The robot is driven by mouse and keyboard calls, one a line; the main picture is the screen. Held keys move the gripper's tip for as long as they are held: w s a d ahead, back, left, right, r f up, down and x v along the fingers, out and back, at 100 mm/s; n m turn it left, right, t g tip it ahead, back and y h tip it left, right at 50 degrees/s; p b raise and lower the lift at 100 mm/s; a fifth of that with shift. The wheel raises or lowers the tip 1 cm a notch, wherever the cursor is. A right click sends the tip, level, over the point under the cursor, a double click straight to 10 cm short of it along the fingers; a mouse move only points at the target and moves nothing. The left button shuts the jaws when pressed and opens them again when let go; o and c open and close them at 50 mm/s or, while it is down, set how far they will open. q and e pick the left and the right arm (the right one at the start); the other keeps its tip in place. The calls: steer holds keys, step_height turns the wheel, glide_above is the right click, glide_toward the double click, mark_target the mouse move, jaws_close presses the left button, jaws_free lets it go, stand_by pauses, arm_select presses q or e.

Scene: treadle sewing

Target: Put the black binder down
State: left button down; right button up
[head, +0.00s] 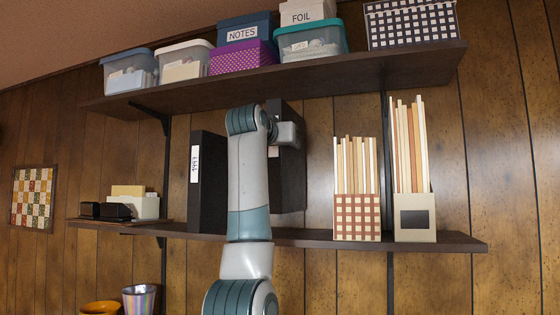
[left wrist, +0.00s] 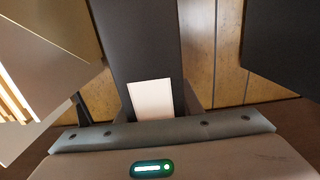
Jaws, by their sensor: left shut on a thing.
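The held black binder (head: 289,180) is upright behind my left arm in the head view. Its lower edge shows a little above the middle shelf (head: 310,238), with wall showing between. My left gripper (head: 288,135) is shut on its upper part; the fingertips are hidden. In the left wrist view the binder (left wrist: 138,45) runs up from the gripper (left wrist: 165,135), with a white label (left wrist: 152,98) near it. A second black binder (head: 207,185), labelled 1991, stands on the shelf to the left. My right gripper is not in view.
A checkered file box (head: 357,218) and a beige file box (head: 415,222) stand right of the held binder. An upper shelf (head: 400,72) with bins (head: 310,45) is above. Small black items (head: 105,211) sit at far left. Shelf room lies between 1991 and the checkered box.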

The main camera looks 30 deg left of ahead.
arm_select(q)
steer(key=shift+w+a+f+p, duration=0.2)
steer(key=shift+w+a+f, duration=0.15)
steer(key=shift+a, duration=0.25)
steer(key=shift+w+a+f+p, duration=0.25)
steer(key=shift+a+f, duration=0.1)
steer(key=shift+a, duration=0.25)
step_height(320, 180, down, 4)
steer(key=shift+p, duration=0.75)
steer(key=shift+f, duration=0.1)
